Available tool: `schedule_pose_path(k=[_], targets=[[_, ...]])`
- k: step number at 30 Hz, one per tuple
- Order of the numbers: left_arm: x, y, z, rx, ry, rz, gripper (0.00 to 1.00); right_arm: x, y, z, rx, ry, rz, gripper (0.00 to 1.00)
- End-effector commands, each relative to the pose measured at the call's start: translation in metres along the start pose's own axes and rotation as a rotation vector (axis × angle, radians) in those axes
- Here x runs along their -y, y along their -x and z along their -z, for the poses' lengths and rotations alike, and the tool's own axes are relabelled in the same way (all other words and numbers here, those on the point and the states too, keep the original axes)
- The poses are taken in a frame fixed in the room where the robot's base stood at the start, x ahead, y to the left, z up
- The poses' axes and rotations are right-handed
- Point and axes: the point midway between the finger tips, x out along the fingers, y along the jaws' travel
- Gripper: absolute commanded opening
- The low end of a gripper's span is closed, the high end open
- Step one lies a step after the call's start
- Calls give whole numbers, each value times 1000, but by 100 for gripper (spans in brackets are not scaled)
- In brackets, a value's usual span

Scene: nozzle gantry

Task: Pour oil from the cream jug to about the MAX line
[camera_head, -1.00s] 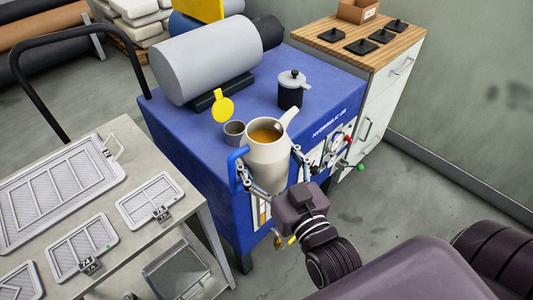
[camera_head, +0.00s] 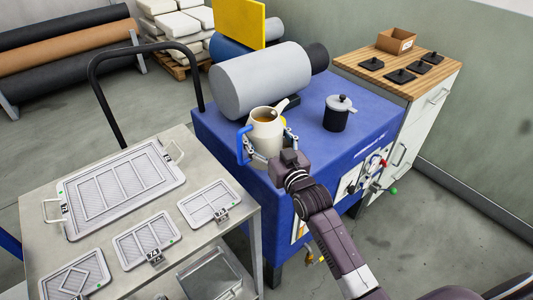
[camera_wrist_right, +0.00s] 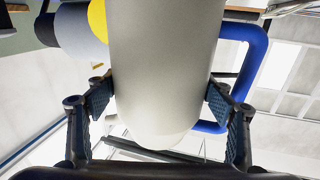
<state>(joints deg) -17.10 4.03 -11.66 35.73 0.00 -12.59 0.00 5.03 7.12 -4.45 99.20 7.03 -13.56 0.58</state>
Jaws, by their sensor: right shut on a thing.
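The cream jug (camera_head: 266,146) with a blue handle (camera_head: 243,143) and amber oil (camera_head: 264,115) inside is held over the front left of the blue hydraulic unit (camera_head: 228,142). It looks roughly upright, with its spout toward the upper right. My right gripper (camera_head: 270,153) is shut around the jug's body; in the right wrist view the fingers (camera_wrist_right: 160,95) press both sides of the jug (camera_wrist_right: 163,65). The yellow cap (camera_wrist_right: 98,20) shows behind the jug in that view. The filler cup is hidden by the jug. A level gauge (camera_head: 299,230) on the unit's front is mostly behind my arm. My left gripper is not in view.
A grey motor (camera_head: 260,80) lies on the unit behind the jug. A metal cart (camera_head: 105,187) with filter panels stands at left. A wood-topped cabinet (camera_head: 368,52) stands at right.

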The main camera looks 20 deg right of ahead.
Motion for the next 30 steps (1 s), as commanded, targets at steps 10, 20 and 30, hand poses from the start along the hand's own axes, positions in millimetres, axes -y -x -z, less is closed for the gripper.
schedule_pose_path(k=[10,20,30], targets=[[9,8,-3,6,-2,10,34,-12,-21,13,6,-71,-10,17],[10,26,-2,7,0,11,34,10,-16,3,109,-473,-8,17],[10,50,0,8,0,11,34,12,-15,-2,182,-738,-7,17]])
